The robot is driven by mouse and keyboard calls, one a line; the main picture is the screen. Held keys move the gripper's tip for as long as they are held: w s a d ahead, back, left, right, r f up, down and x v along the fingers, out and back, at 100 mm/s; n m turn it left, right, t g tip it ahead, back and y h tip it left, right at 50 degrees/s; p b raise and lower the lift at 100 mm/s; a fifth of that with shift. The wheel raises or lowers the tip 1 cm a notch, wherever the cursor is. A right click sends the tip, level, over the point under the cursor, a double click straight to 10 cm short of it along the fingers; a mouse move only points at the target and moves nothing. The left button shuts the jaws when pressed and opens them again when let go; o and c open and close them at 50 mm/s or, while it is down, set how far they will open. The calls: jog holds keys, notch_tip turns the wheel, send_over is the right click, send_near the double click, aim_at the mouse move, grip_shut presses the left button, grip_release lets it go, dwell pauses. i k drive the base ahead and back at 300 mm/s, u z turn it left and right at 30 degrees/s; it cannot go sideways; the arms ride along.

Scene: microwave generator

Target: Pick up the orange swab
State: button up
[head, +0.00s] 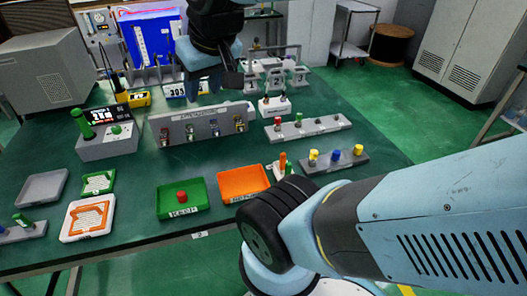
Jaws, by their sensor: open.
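A small upright orange stick (282,160), which looks like the orange swab, stands at a small white holder (275,170) right of the orange tray. A dark green piece stands just right of it. My gripper (216,84) hangs from the top of the picture over the back of the table, above and behind the grey upright panel. It is well to the left of and farther back than the orange stick. Its jaws are open, and nothing shows between them.
An orange tray (243,182) and a green tray (182,198) with a red piece stand left of the stick. A grey block (337,164) with yellow and blue pegs lies to its right. A grey panel (201,131) stands behind the trays. My arm covers the lower right.

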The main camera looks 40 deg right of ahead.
aim_at(282, 156)
jog(key=z, duration=0.1)
jog(key=k, duration=0.5)
jog(key=z, duration=0.65)
jog(key=i, duration=0.6)
jog(key=z, duration=0.5)
jog(key=k, duration=1.15)
jog(key=z, duration=0.55)
jog(key=i, duration=0.6)
